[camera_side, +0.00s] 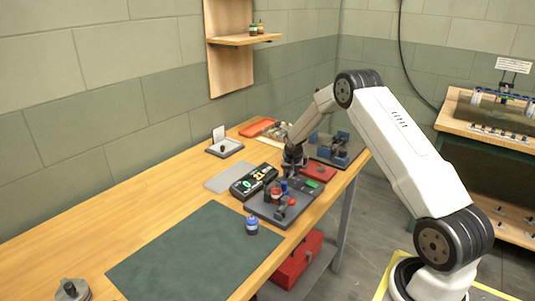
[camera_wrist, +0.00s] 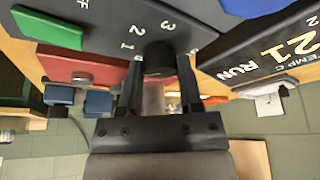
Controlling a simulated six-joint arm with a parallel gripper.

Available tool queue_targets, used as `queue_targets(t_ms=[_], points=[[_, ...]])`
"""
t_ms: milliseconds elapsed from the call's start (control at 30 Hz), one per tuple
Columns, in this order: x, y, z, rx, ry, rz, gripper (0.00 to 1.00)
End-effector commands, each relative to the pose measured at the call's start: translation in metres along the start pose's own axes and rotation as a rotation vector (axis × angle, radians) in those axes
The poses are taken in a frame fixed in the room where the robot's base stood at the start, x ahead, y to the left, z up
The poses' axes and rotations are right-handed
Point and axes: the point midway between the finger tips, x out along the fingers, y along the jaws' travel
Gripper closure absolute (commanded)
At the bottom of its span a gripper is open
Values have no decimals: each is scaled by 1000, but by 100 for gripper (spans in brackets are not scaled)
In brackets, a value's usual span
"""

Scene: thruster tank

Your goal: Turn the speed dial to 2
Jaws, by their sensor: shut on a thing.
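The speed dial is a black round knob (camera_wrist: 160,58) on a dark grey panel (camera_wrist: 105,17), with white marks 1, 2 and 3 beside it in the wrist view. My gripper (camera_wrist: 158,75) is shut on the knob, with one dark finger on each side. No pointer on the knob can be made out, so its setting is unclear. In the side view my gripper (camera_side: 293,163) is down at the control panel, behind the black display box, and hides the dial.
A black display box (camera_wrist: 265,48) reading 21 and RUN stands close to the panel. A green button (camera_wrist: 45,30) is on the panel. Red and blue items crowd the grey tray (camera_side: 265,213).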

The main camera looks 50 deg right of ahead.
Motion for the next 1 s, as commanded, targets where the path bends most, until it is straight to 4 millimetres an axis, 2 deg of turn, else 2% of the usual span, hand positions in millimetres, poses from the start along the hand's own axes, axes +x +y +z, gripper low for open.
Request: queue_targets(t_ms=[400, 933, 967, 1000], points=[[0, -1, 1, 124, -3, 53, 100], [0, -1, 1, 143, -4, 60, 100], [0, -1, 1, 143, -4, 60, 48], [0, -1, 1, 142, -4, 60, 35]])
